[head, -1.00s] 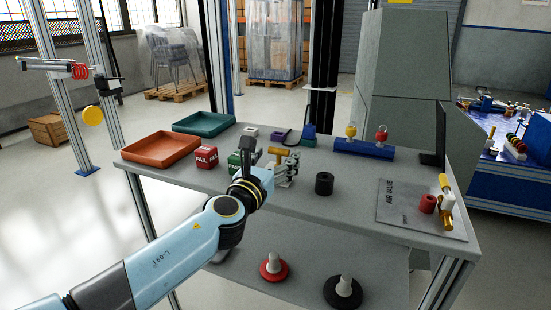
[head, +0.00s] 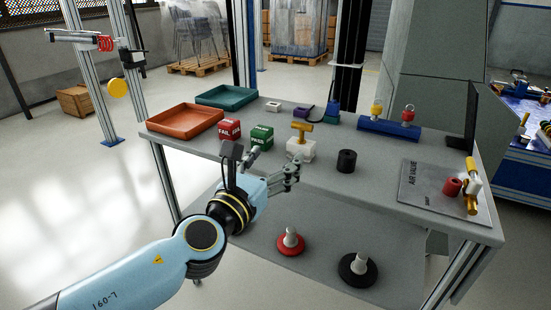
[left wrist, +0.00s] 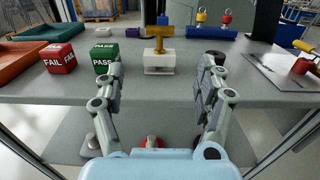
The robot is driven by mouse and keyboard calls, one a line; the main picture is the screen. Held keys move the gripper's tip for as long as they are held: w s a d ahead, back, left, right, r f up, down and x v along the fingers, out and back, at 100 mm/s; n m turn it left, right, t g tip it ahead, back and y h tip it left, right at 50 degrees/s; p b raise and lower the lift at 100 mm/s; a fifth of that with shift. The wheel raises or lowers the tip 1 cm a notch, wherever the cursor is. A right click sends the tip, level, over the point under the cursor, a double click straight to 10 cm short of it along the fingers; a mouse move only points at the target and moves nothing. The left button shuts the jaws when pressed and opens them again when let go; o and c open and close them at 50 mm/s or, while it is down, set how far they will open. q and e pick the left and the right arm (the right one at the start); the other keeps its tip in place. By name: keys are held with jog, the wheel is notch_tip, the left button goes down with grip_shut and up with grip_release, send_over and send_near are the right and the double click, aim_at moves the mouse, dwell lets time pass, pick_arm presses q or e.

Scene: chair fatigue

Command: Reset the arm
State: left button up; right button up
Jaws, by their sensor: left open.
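My left arm comes in from the lower left in the head view. Its gripper (head: 276,168) is at the table's front edge, in front of the green PASS cube (head: 262,137). In the left wrist view the two fingers of the gripper (left wrist: 160,100) stand wide apart with nothing between them. Beyond them, on the table, is a white block with a gold T-handle (left wrist: 159,50); it also shows in the head view (head: 301,150). The gripper is apart from it. My right gripper is not in view.
The grey table (head: 380,177) carries a red FAIL cube (head: 229,129), orange tray (head: 185,121), teal tray (head: 226,97), black cylinder (head: 346,161), blue block (head: 389,130) and air valve plate (head: 424,190). A lower shelf holds red (head: 290,242) and black (head: 357,270) based pegs.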

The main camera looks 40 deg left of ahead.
pick_arm(q)
jog(key=shift+w, duration=0.15)
jog(key=s+a+f+n+g, duration=0.1)
jog(key=s+f+n+g, duration=0.25)
jog(key=f, duration=0.65)
jog(key=s+f+n+g, duration=0.2)
jog(key=s+f+n, duration=0.25)
jog(key=f, duration=0.55)
jog(key=s+a+f+n+g, duration=0.1)
jog(key=s+f+n+g, duration=0.25)
jog(key=f, duration=0.75)
jog(key=s+d+f+n+g+h, duration=0.1)
jog(key=s+f+n, duration=0.4)
jog(key=s, duration=0.5)
jog(key=s+d+f+n+g+h, duration=0.1)
jog(key=s+f+n+g, duration=0.3)
jog(key=s+n, duration=0.5)
jog(key=s+d+f+n+g+h, duration=0.1)
jog(key=s+d+f+n+g, duration=0.1)
jog(key=s+f+n, duration=0.5)
jog(key=s+f+g, duration=0.1)
jog(key=s, duration=0.4)
jog(key=shift+s+n, duration=0.35)
jog(key=shift+s, duration=0.05)
